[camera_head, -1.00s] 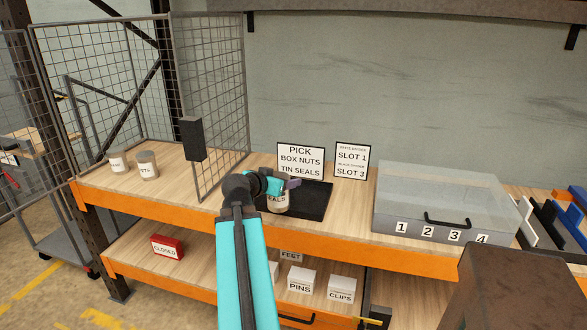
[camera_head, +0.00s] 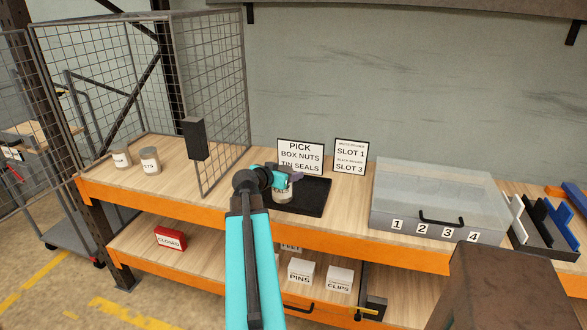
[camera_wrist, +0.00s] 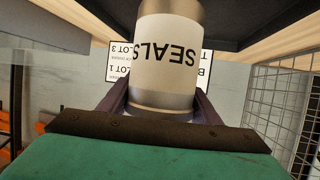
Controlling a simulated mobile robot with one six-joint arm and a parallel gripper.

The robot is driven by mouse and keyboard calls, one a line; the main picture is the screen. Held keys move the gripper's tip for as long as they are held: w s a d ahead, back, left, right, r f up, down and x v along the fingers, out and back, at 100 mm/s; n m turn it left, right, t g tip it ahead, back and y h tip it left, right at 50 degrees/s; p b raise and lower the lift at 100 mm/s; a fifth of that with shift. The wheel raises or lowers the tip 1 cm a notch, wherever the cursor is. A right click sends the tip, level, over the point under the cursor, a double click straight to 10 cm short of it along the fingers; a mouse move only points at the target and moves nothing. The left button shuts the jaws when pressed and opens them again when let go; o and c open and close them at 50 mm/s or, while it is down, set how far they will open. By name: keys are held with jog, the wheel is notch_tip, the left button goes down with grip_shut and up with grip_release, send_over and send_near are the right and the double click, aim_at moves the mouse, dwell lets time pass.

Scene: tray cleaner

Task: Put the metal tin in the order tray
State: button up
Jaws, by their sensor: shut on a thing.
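The metal tin (camera_head: 282,194) has a white label reading SEALS and stands upright at the left part of the black order tray (camera_head: 312,205). My gripper (camera_head: 287,179) is shut on the tin from above and partly hides it in the head view. In the wrist view the SEALS tin (camera_wrist: 168,60) sits between both fingers of my gripper (camera_wrist: 165,98). Whether the tin's base touches the tray floor cannot be told.
A PICK sign (camera_head: 300,157) and a slot sign (camera_head: 351,156) stand behind the tray. A grey case with a clear lid (camera_head: 440,200) is at the right. A wire cage (camera_head: 215,110) with two tins (camera_head: 150,161) is at the left.

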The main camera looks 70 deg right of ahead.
jog(key=d+p, duration=0.2)
jog(key=d, duration=0.7)
jog(key=shift+w+d+f+p, duration=0.2)
jog(key=shift+w+f+p, duration=0.15)
jog(key=shift+w+f, duration=0.1)
jog(key=shift+f+p, duration=0.7)
jog(key=shift+f, duration=1.05)
jog(key=shift+f, duration=0.15)
jog(key=o, duration=1.3)
jog(key=shift+b+v, duration=1.65)
jog(key=shift+v, duration=4.45)
